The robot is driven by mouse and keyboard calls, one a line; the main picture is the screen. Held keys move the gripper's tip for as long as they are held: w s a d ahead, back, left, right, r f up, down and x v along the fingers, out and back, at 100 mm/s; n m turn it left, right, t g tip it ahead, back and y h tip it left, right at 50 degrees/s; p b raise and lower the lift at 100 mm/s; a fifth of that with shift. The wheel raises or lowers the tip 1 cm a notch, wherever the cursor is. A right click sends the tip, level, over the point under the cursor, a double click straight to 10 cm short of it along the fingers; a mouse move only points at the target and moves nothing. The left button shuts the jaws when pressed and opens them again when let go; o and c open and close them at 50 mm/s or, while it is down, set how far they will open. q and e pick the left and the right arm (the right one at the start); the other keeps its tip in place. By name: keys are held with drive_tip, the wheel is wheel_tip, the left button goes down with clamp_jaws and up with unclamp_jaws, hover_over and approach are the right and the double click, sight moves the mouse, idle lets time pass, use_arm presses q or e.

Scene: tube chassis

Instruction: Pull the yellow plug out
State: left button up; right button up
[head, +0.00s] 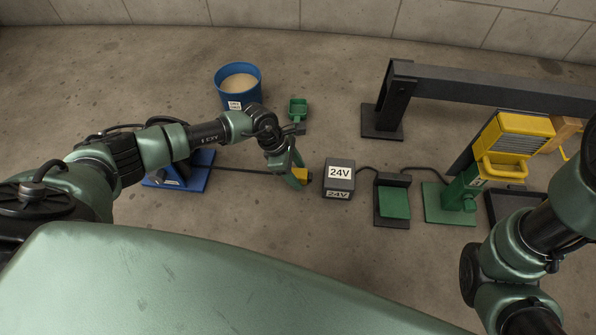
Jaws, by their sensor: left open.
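The yellow plug (301,175) is low near the floor, just left of the dark box marked 24V (340,171). A small gap shows between the plug's yellow body and the box; I cannot tell whether its dark front end touches the box. A dark cable (232,170) runs left from the plug area to a blue-based device (180,176). My left gripper (296,174) points down at the plug, its green fingers open and partly covering it. I cannot tell whether they touch it. My right arm shows at the right edge, but its gripper is out of view.
A blue bucket (239,83) and a small green scoop (297,109) stand behind my left gripper. Right of the box are a green pedal (393,202), a green and yellow machine (513,140) and a dark beam (480,88). Cables link the box, pedal and machine.

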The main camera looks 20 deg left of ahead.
use_arm(q)
drive_tip(key=p+v, duration=0.3)
drive_tip(key=v, duration=0.3)
drive_tip(key=shift+p, duration=0.4)
drive_tip(key=shift+a+r, duration=0.15)
drive_tip(key=shift+r, duration=0.2)
drive_tip(key=shift+s+a, duration=0.1)
